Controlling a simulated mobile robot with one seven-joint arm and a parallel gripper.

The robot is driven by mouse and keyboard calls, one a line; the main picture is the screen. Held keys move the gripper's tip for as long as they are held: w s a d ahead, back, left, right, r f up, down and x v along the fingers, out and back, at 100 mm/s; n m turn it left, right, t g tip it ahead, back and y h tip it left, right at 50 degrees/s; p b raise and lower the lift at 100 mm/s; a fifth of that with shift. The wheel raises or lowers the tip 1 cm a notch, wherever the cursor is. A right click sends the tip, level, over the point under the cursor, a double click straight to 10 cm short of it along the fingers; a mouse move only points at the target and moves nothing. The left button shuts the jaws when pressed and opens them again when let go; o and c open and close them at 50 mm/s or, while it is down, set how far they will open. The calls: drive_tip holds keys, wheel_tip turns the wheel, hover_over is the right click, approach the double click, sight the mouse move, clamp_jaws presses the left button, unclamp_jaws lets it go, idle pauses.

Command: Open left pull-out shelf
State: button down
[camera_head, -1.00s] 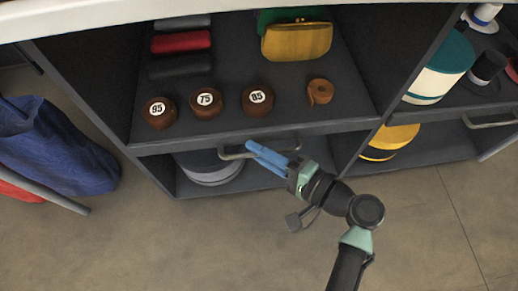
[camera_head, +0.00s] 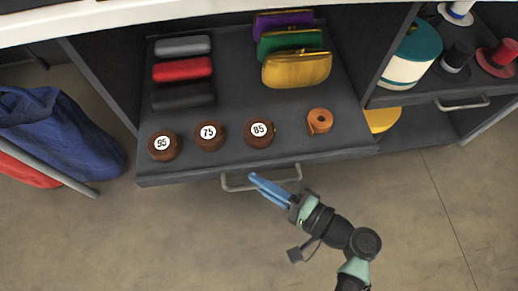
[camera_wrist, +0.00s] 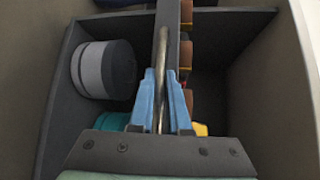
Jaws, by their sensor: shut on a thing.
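The left pull-out shelf (camera_head: 230,95) is a dark grey board that juts out from the cabinet toward me. Its bar handle (camera_head: 235,188) runs along the front edge. My gripper (camera_head: 258,183) has blue fingers shut on this handle near its middle. In the wrist view the handle (camera_wrist: 160,60) passes between the two blue fingers (camera_wrist: 161,95). On the shelf are purse-like clutches (camera_head: 297,69), dark and red cases (camera_head: 182,69), several brown round boxes with number labels (camera_head: 209,132) and an orange roll (camera_head: 319,121).
The right shelf (camera_head: 440,93) with hats and its own handle (camera_head: 462,105) is pushed in. A yellow hat box (camera_head: 383,118) stands below it. Blue cloth (camera_head: 55,135) hangs at the left beside a rail. The floor (camera_head: 200,240) in front is clear.

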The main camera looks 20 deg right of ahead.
drive_tip(key=s+a+p, duration=0.3)
drive_tip(key=s+p, duration=0.2)
drive_tip(key=s, duration=0.8)
drive_tip(key=shift+s+a, duration=0.15)
drive_tip(key=shift+a, duration=0.2)
drive_tip(key=c, duration=0.9)
unclamp_jaws()
drive_tip(key=p+v, duration=0.2)
drive_tip(key=v, duration=1.1)
drive_tip(key=shift+p, duration=0.35)
